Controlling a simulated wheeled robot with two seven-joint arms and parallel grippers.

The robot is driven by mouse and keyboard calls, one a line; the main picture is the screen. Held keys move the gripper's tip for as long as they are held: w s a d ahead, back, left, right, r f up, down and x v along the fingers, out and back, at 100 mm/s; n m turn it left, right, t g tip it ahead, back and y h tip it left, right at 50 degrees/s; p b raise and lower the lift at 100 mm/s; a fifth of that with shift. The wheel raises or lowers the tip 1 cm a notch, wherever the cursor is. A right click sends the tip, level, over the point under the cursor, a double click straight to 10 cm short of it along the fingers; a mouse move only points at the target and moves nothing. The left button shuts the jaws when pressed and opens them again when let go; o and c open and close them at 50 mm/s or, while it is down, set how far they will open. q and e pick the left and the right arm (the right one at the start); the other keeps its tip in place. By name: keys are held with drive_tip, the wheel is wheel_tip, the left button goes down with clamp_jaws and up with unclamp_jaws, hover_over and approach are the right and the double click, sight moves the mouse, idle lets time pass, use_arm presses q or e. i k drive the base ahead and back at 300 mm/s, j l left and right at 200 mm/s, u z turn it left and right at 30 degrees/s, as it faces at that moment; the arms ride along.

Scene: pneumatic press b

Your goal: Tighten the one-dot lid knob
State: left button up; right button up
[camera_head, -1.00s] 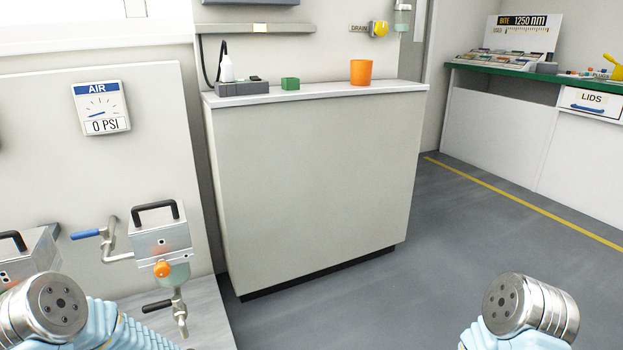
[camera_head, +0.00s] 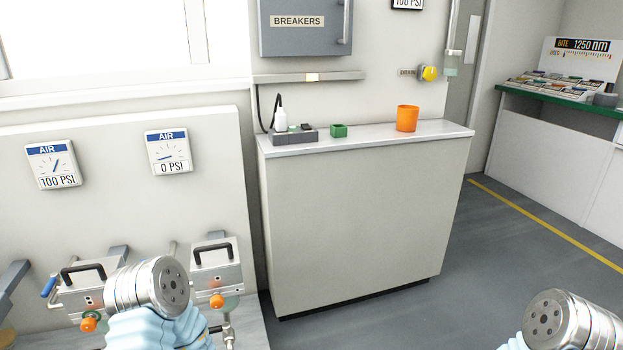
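Two metal press units with black handles stand at the lower left, below the air gauges. The right unit (camera_head: 215,268) has an orange knob (camera_head: 216,301) on its front. The left unit (camera_head: 78,290) has another orange knob (camera_head: 88,324) and is partly hidden by my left arm. Small dark marks show on both fronts, but they are too small here to count as dots. My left arm's round metal joint is in front of and between the units. My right arm's is at the lower right corner. Neither gripper's fingers are visible.
The left gauge (camera_head: 54,165) reads 100 PSI, the right gauge (camera_head: 168,152) 0 PSI. Open grey floor (camera_head: 490,260) lies to the right.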

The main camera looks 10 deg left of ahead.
sight(217, 302)
drive_tip(key=k+u, duration=0.4)
drive_tip(key=k+j+u, duration=0.15)
drive_tip(key=u, duration=0.3)
